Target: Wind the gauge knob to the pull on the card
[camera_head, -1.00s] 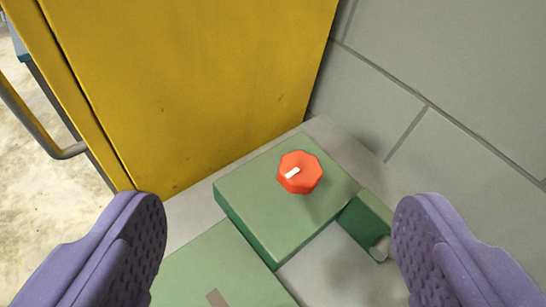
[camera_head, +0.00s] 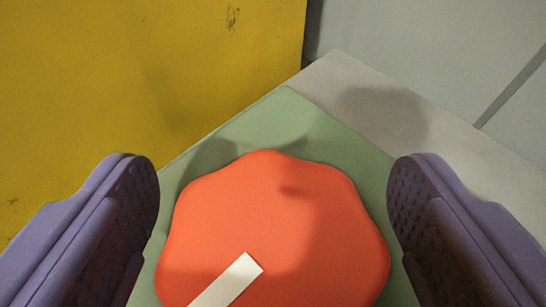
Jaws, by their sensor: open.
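The gauge knob (camera_head: 290,220) is an orange-red, lobed disc with a white pointer mark (camera_head: 229,281) running toward the lower left. It fills the lower middle of the view, and its bottom edge is cut off. It sits on a green block (camera_head: 285,125). My gripper (camera_head: 273,215) is open, with one purple finger on each side of the knob. No card is in view.
A yellow panel (camera_head: 150,70) stands upright at the back left. A grey wall (camera_head: 430,40) rises at the back right. A strip of pale grey surface (camera_head: 340,75) lies between the green block and the wall.

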